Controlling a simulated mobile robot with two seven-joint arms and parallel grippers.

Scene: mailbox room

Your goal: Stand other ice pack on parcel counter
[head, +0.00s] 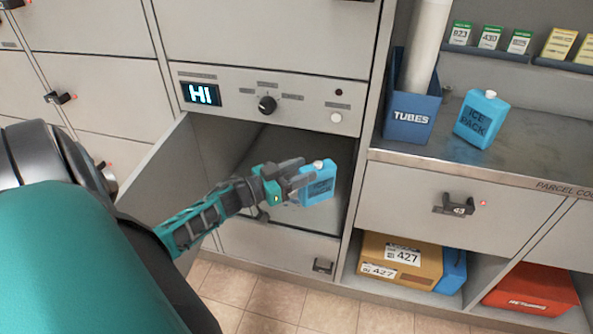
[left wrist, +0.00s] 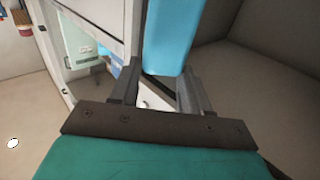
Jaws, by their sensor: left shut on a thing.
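My left gripper (head: 292,178) is shut on a blue ice pack (head: 318,184) with a white cap. It holds the pack upright at the mouth of an open compartment under the HI display. The pack also shows between the fingers in the left wrist view (left wrist: 168,35). Another blue ice pack (head: 481,118), lettered ICE PACK, stands on the parcel counter (head: 545,150) at the right. It leans slightly and is beside the tubes bin. My right gripper is in neither view.
A blue TUBES bin (head: 408,118) holds a white tube (head: 424,45) on the counter. A cardboard parcel (head: 400,265) and a red returns box (head: 528,290) sit on the lower shelf. The open door (head: 165,170) is left of the compartment. Counter to the right of the standing pack is clear.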

